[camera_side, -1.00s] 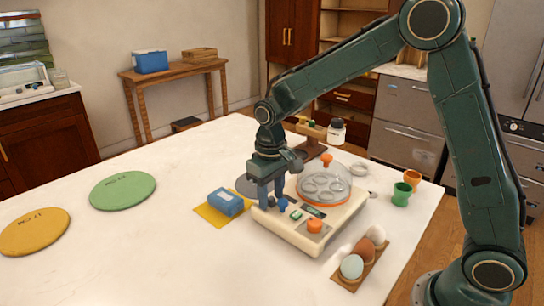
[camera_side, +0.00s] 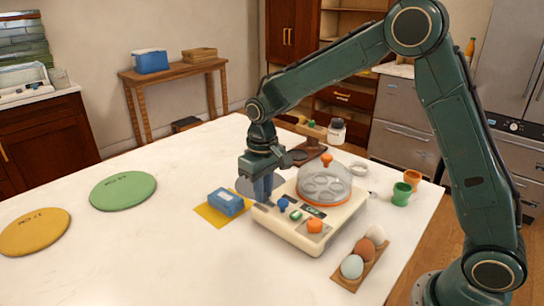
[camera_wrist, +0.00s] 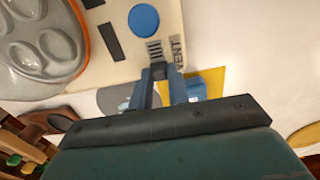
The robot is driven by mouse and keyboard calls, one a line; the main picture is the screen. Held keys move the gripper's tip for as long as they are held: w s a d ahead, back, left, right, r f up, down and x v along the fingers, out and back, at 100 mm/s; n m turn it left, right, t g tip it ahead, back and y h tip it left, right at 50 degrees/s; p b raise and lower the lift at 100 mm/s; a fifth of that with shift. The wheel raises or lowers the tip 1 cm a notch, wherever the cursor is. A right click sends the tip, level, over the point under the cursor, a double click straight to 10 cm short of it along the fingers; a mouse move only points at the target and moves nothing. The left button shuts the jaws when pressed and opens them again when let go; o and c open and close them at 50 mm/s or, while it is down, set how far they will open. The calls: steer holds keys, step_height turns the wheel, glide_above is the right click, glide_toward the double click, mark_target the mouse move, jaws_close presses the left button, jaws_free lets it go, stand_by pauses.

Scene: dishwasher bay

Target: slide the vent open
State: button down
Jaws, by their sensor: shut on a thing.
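The cream egg cooker (camera_side: 290,232) has a clear domed lid (camera_side: 325,183), an orange dial (camera_side: 315,226) and a round blue knob (camera_side: 283,203). In the wrist view, a VENT label (camera_wrist: 179,50) stands beside a dark slotted grille (camera_wrist: 154,49) on its panel. A small dark vent slider (camera_wrist: 159,71) sits at the near end of the grille. My gripper (camera_side: 263,198) points down at the cooker's left corner. In the wrist view its blue fingers (camera_wrist: 160,82) are shut on the slider, partly hiding it. Several grille slots are uncovered.
An egg holder (camera_side: 347,284) with eggs is at front right. Green (camera_side: 401,195) and orange cups stand right. The table's left side holds green and yellow mats.

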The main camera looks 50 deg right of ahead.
steer(key=shift+w, duration=0.3)
steer(key=c, duration=1.3)
jaws_free()
steer(key=shift+r, duration=0.1)
step_height(320, 180, up, 14)
steer(key=shift+s+f, duration=0.1)
steer(key=shift+f, duration=0.1)
